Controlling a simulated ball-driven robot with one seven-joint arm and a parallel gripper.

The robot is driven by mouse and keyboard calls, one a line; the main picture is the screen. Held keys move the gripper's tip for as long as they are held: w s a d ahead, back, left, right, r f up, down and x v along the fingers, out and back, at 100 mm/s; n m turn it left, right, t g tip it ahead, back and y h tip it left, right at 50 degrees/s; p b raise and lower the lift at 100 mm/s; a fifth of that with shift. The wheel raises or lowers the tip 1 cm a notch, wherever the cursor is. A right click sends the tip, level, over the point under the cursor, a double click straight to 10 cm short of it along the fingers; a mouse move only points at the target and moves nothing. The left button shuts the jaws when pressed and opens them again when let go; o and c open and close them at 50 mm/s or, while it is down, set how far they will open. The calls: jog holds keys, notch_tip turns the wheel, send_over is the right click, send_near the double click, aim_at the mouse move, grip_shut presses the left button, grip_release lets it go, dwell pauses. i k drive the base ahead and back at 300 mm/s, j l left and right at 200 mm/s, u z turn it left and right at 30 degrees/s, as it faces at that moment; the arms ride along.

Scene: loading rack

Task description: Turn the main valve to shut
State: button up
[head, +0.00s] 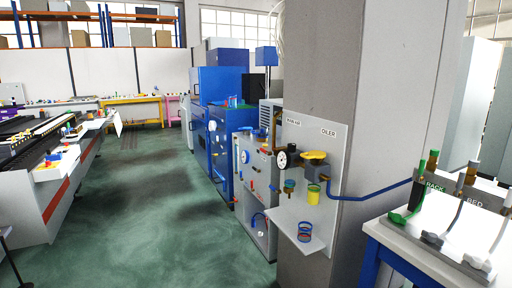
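A grey panel (328,165) is mounted on the side of a large grey column. A yellow handle (314,155), which looks like the main valve's, sits on dark fittings in the panel's middle. Its exact setting is too small to tell. A round gauge (282,160) with a dark rim is just left of it. A small label (293,121), seemingly reading "MAIN AIR", is at the panel's upper left, and an "OILER" label (328,132) is at the upper right. My gripper is not in view.
A shelf (280,227) juts out below the panel, holding a blue and red ringed item (304,231). A blue pipe (370,191) runs right. Green floor (140,220) is open at left; blue machines (220,140) stand behind.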

aim_at(268, 153)
jog(key=i+j+z, duration=0.1)
jog(key=i+j, duration=1.15)
jog(key=i, duration=0.1)
